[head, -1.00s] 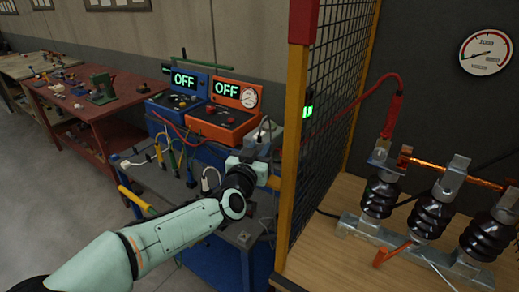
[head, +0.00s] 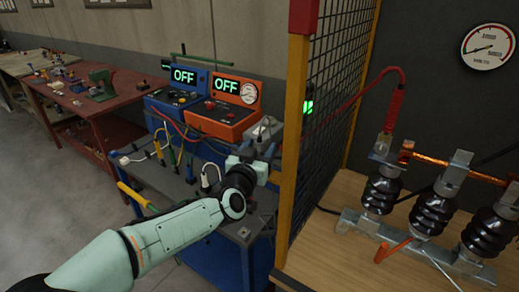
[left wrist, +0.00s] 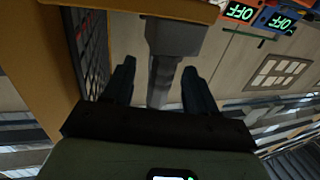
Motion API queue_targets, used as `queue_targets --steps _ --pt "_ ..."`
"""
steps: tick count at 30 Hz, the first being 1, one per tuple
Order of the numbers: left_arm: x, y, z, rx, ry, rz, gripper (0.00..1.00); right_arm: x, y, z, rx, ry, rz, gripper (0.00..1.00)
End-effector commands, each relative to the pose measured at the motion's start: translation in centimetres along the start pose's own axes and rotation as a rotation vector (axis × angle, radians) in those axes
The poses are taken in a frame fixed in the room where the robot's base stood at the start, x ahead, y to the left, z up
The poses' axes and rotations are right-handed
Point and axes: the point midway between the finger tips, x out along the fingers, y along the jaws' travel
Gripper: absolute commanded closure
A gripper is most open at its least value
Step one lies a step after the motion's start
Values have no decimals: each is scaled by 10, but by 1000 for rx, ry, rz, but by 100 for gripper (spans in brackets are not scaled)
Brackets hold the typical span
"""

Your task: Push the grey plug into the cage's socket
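In the left wrist view, a grey plug (left wrist: 174,38) sits with its wide end against the underside of an orange-yellow panel (left wrist: 185,9). Its narrower tail (left wrist: 160,84) runs back between my fingers. My left gripper (left wrist: 159,80) is open, one finger on each side of the tail, with a visible gap at each side. The wide end hides the socket, so I cannot tell how deep the plug is. In the head view my left gripper (head: 268,158) is beside the cage's yellow post (head: 291,150); the plug is not clear there. My right gripper is out of view.
The cage's mesh (head: 330,90) stands right of my left arm. Behind the arm, a bench bears blue (head: 178,95) and orange (head: 228,110) units reading OFF, with several cables. Dark insulators (head: 380,193) stand on a wooden top (head: 325,255) at right.

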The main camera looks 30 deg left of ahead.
Motion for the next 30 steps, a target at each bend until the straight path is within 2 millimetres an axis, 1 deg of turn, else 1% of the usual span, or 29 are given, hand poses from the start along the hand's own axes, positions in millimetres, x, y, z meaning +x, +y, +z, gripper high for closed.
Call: queue_targets --steps 5,8,11,18,21,25,30 --pt "-4 0 0 0 0 0 43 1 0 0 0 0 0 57" --pt "-14 0 0 -1 1 0 43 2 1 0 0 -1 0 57" --pt "-33 0 0 0 2 -1 43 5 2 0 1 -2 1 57" --pt "-89 0 0 1 3 -1 43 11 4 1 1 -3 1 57" --pt "-108 -1 0 1 2 -2 43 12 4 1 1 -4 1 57" --pt "-124 0 0 0 1 -1 43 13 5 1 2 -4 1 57" --pt "-133 0 0 0 1 0 43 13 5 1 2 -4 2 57"
